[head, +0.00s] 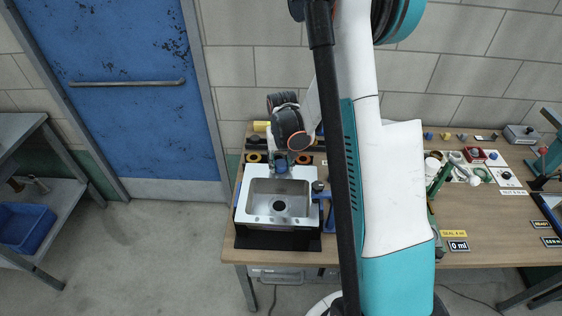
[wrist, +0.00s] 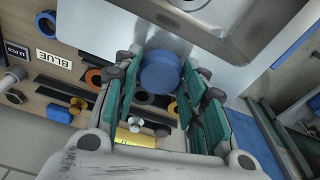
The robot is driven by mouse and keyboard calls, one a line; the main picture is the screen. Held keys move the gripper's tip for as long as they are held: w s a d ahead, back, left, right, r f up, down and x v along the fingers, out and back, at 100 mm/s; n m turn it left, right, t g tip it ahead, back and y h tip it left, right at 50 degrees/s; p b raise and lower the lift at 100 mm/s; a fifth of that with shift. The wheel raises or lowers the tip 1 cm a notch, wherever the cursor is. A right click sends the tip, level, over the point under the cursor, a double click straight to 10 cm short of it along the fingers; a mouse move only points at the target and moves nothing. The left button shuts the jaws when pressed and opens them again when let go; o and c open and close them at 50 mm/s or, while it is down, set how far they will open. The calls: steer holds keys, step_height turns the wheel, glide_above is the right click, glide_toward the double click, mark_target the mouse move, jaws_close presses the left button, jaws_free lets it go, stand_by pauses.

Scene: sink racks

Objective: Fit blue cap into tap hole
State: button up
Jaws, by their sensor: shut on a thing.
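The blue cap (wrist: 160,72) sits between the fingertips of my gripper (wrist: 163,80) in the wrist view, its round face toward the camera. The teal-padded fingers are shut on it. In the head view my gripper (head: 282,163) is at the back rim of the steel sink (head: 244,205), and the cap is small there. The sink's metal deck also shows in the wrist view (wrist: 105,22), close beyond the cap. I cannot make out the tap hole; the cap and gripper cover part of the deck. I cannot tell whether the cap touches the deck.
Orange and black rings (head: 253,157) lie behind the sink. A "BLUE" label (wrist: 47,57) and a yellow block (wrist: 134,138) show in the wrist view. A blue tool (head: 328,212) stands at the sink's right. Small parts and a red tray (head: 474,155) lie on the right bench.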

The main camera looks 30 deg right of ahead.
steer(key=shift+f+b, duration=0.45)
steer(key=shift+f, duration=0.15)
steer(key=o, duration=1)
steer(key=shift+o, duration=0.2)
step_height(320, 180, up, 12)
steer(key=s, duration=0.1)
steer(key=shift+s+a, duration=0.15)
steer(key=shift+a, duration=0.15)
steer(key=shift+a, duration=0.1)
